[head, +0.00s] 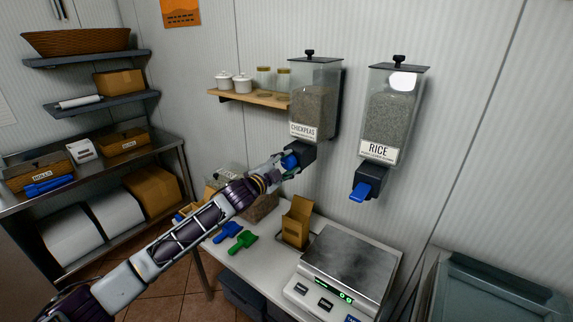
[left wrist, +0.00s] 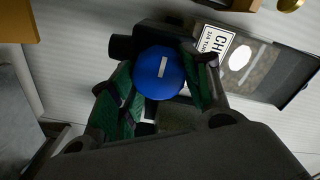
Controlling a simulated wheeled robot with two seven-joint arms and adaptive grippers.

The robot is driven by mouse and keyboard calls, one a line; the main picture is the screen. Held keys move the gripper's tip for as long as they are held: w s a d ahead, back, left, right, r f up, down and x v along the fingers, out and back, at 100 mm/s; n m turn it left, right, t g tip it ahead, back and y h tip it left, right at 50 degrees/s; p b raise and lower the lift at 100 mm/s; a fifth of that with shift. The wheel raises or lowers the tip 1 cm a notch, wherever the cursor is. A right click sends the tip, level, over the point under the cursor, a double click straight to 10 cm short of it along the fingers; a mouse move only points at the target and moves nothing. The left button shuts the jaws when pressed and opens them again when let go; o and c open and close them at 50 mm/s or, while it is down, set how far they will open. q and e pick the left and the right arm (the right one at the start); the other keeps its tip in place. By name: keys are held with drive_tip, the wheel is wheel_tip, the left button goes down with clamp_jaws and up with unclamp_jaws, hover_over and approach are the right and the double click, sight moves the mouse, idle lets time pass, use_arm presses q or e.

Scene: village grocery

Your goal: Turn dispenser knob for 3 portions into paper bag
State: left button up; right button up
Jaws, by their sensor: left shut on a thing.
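The chickpeas dispenser (head: 314,98) hangs on the wall with a clear hopper and a dark base. My left gripper (head: 286,163) is at its base, shut on the blue knob (head: 290,160). In the left wrist view the round blue knob (left wrist: 160,73) with a pale bar mark sits between the green-padded fingers. The brown paper bag (head: 296,222) stands open on the counter below the chickpeas dispenser. Its inside is mostly hidden, so I cannot tell what it holds. My right gripper is not in view.
The rice dispenser (head: 391,115) with a blue spout hangs to the right. A scale (head: 345,270) stands on the counter right of the bag. Green (head: 243,240) and blue (head: 227,231) scoops lie to the left. A wooden shelf (head: 252,98) with jars is behind.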

use_arm(q)
drive_tip(key=shift+f, duration=0.1)
drive_tip(key=o, duration=1)
drive_tip(key=shift+s, duration=0.1)
drive_tip(key=v, duration=1.1)
drive_tip(key=shift+s+a, duration=0.25)
drive_tip(key=shift+s, duration=0.05)
drive_tip(key=shift+n, duration=0.3)
idle(0.4)
